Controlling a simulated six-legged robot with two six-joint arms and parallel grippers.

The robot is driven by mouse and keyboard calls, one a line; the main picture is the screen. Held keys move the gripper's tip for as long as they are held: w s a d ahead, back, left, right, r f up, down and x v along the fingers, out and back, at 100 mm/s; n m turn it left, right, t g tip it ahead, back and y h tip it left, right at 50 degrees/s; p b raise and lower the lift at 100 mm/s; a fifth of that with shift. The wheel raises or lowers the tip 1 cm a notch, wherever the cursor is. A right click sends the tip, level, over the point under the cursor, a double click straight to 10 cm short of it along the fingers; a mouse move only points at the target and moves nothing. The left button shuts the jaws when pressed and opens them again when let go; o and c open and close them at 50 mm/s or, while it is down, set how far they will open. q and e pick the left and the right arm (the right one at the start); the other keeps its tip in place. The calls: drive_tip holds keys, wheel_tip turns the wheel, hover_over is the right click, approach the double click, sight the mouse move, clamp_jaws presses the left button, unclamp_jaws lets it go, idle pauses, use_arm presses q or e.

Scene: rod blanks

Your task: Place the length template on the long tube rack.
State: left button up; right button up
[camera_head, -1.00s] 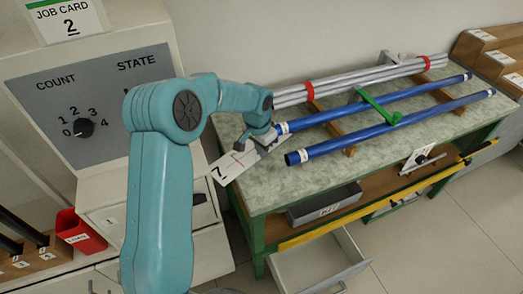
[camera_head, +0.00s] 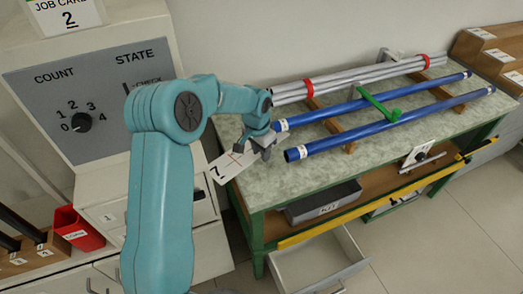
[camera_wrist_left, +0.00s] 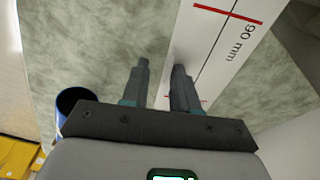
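A white card strip marked 7 (camera_head: 222,172), with a red cross line, appears to be the length template. It lies at the bench's left end, part of it past the edge. In the left wrist view the strip (camera_wrist_left: 225,62) reads 90 mm. My left gripper (camera_head: 260,150) is over the strip with fingers apart. Two long blue tubes (camera_head: 385,127) rest on wooden supports (camera_head: 350,147); which part is the long tube rack I cannot tell.
Grey tubes with red bands (camera_head: 360,78) lie along the back of the green bench (camera_head: 258,190). A green bracket (camera_head: 378,103) stands at the blue tubes. A grey box (camera_head: 325,203) is on the shelf below. An open drawer (camera_head: 320,262) stands out in front.

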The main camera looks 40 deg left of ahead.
use_arm(q)
drive_tip(key=shift+r+p, duration=0.35)
wheel_tip(320, 180, up, 12)
drive_tip(key=s, duration=0.1)
drive_tip(key=shift+s+f, duration=0.15)
drive_tip(key=shift+s, duration=0.05)
drive_tip(key=shift+f, duration=0.1)
idle(0.3)
